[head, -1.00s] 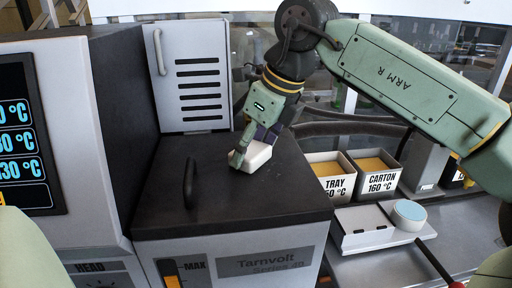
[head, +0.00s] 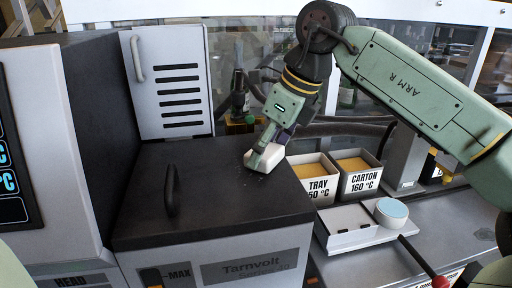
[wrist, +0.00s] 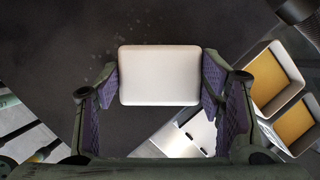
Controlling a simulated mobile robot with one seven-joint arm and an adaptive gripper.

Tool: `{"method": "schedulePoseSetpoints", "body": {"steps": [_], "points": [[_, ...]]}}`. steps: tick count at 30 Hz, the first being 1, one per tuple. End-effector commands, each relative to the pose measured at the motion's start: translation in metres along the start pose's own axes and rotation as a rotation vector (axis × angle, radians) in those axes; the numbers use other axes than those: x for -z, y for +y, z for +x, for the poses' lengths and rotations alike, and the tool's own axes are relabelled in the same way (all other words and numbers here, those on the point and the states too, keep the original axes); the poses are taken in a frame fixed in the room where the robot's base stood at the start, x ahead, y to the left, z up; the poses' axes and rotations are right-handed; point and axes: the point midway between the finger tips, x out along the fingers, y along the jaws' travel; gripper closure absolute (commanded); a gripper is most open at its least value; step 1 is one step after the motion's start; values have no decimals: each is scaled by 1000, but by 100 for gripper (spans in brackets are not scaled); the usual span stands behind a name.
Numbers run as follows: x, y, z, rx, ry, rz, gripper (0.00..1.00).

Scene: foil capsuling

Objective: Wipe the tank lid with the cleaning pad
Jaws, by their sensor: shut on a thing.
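The tank lid (head: 215,205) is a dark, flat top with a black bar handle (head: 171,190) near its left side, on the tank marked Tarnvolt. My gripper (head: 266,152) is shut on the white cleaning pad (head: 264,160), at the right rear part of the lid. In the wrist view the pad (wrist: 160,75) sits between both purple-lined fingers, with the dark lid (wrist: 60,60) behind it. Small pale specks show on the lid left of the pad in the wrist view. The pad looks to be on or just above the lid; contact is hard to tell.
A vented white panel (head: 168,80) rises behind the lid.

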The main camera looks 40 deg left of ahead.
Motion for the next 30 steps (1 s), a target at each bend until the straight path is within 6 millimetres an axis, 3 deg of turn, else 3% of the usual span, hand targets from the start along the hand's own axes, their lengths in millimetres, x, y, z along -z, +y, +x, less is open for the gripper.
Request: {"method": "schedulePoseSetpoints", "body": {"steps": [14, 30], "points": [[8, -8, -4, 1, 1, 0, 70], [-12, -8, -51, 1, -1, 0, 70]]}}
